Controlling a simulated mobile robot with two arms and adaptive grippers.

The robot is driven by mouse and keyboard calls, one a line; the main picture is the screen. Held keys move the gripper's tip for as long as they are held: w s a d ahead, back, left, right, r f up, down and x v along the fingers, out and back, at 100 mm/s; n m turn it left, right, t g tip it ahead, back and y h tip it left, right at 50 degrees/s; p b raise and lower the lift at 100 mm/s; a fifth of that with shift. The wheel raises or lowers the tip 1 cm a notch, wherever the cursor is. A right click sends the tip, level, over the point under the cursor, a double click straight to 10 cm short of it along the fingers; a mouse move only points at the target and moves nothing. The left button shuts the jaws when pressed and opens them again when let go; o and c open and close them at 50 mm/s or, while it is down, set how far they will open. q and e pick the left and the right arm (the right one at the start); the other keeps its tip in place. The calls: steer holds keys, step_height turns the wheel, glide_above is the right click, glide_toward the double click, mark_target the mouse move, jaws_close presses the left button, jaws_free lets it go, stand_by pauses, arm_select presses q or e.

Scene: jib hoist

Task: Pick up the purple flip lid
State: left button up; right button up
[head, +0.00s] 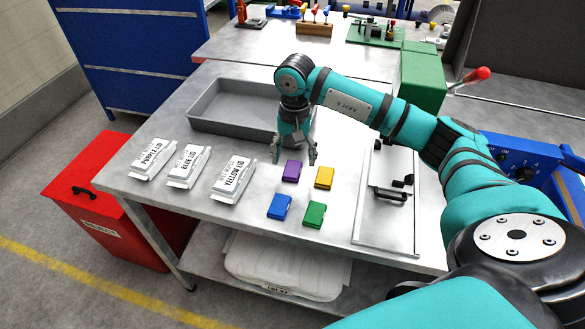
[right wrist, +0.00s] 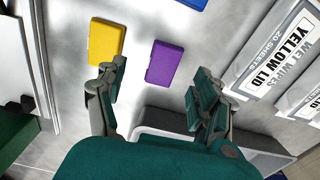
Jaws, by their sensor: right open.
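The purple flip lid (head: 291,171) lies flat on the grey workbench, at the back left of a group with a yellow lid (head: 324,178), a blue lid (head: 279,207) and a green lid (head: 315,215). My right gripper (head: 294,155) points down above and just behind the purple lid, open and empty. In the right wrist view the purple lid (right wrist: 165,63) shows whole between and beyond the spread fingers, apart from them. The yellow lid (right wrist: 106,42) is beside the left finger. My left gripper is not in view.
White wipe packs labelled purple (head: 153,157), blue (head: 186,166) and yellow lid (head: 233,179) lie left of the lids. A grey tray (head: 225,131) stands behind. A metal plate with black handles (head: 370,235) is at right. A red bin (head: 105,210) stands left of the bench.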

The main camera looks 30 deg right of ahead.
mark_target(292, 170)
steer(key=f, duration=0.1)
steer(key=f+p, duration=0.1)
steer(key=f, duration=0.1)
steer(key=shift+w+a+f, duration=0.15)
steer(key=shift+w+f, duration=0.2)
steer(key=shift+f, duration=0.55)
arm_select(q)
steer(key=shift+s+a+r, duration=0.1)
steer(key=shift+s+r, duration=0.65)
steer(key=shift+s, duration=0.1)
arm_select(e)
steer(key=c, duration=0.8)
